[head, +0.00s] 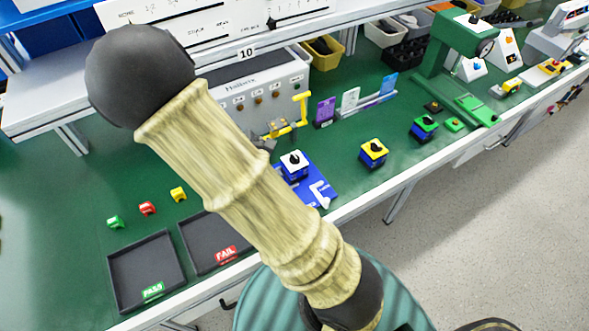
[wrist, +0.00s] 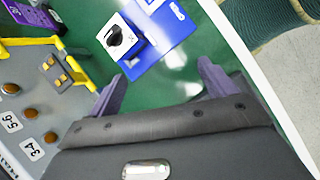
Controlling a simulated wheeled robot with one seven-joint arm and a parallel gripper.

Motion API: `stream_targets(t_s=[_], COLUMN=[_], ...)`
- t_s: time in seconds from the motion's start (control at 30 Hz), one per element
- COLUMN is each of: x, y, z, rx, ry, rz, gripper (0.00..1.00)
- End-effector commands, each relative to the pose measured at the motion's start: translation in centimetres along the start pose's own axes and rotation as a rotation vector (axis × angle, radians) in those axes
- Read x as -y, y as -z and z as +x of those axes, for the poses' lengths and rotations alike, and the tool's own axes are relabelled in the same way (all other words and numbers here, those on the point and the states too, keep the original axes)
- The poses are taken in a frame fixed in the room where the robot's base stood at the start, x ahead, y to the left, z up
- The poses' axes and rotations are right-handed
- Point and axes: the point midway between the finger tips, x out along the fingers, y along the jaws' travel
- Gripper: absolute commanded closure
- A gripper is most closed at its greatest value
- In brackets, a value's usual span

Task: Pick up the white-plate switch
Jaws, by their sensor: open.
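The white-plate switch (head: 294,163) has a white top plate, a black knob and a blue body. It stands on a blue base plate (head: 323,196) with white markings, near the bench's front edge. It also shows in the wrist view (wrist: 110,50). My gripper (wrist: 158,78) is open and empty in the wrist view. Its two purple-grey fingers are apart, and the switch lies beyond their tips, more toward the left finger. No finger appears to touch it. In the head view my arm hides most of the gripper.
A yellow-plate switch (head: 373,152) and a green-plate switch (head: 424,127) stand to the right. A grey panel box (head: 265,95) with a yellow bracket (head: 303,105) is close behind. Dark PASS and FAIL trays (head: 115,281) lie left. Green bench surface between switches is clear.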

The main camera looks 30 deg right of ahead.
Motion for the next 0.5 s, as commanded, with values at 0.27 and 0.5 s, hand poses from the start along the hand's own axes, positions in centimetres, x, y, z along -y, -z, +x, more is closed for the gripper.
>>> stream_targets(t_s=[0.27,0.5], x=[-3.5,-3.8], y=[2.3,2.4], z=[-0.4,-0.7], rx=[0.279,0.311], ry=[-0.146,-0.159], rz=[-0.418,-0.461], gripper=[0.16,0.16])
